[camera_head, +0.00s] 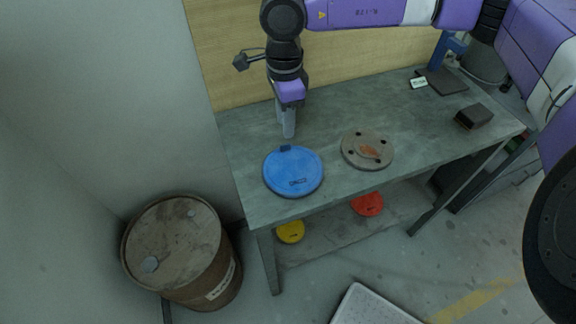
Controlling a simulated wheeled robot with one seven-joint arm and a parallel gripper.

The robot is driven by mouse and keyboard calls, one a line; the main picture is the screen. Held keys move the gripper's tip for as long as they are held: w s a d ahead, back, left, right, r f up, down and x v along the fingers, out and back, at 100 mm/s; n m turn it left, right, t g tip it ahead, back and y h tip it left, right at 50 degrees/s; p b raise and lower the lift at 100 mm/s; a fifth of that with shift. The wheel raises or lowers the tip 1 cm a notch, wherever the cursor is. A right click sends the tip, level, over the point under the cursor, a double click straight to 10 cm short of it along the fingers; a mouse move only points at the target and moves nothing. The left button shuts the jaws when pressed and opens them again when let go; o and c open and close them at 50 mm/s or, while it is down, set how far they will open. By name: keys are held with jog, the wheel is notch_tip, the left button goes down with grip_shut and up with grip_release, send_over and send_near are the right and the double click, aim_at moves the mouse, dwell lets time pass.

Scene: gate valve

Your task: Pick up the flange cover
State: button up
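A round blue disc (293,172) with dark lettering lies flat on the grey table near its front left. It has a small dark tab on its far edge. A round grey-brown disc (367,150) with dark holes near its rim and a reddish patch lies to its right. I cannot tell for sure which disc is the flange cover; the blue one looks like a cover. My gripper (288,131) points down just beyond the blue disc's tab. Its fingers overlap in this view, so the gap between them is hidden. Nothing shows held in it.
The grey table (240,139) also bears a dark block (474,116) and a dark flat stand (444,81) at right. A yellow disc (290,231) and a red disc (368,204) lie on the lower shelf. A rusty barrel (178,245) stands left. The table's middle back is clear.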

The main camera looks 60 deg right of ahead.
aim_at(285, 144)
jog(key=shift+s+a+f+p, duration=0.15)
jog(key=shift+f+p, duration=0.3)
jog(key=shift+f, duration=1.05)
jog(key=shift+a+f+p, duration=0.2)
jog(key=shift+f+p, duration=0.25)
jog(key=shift+f, duration=1.05)
grip_shut()
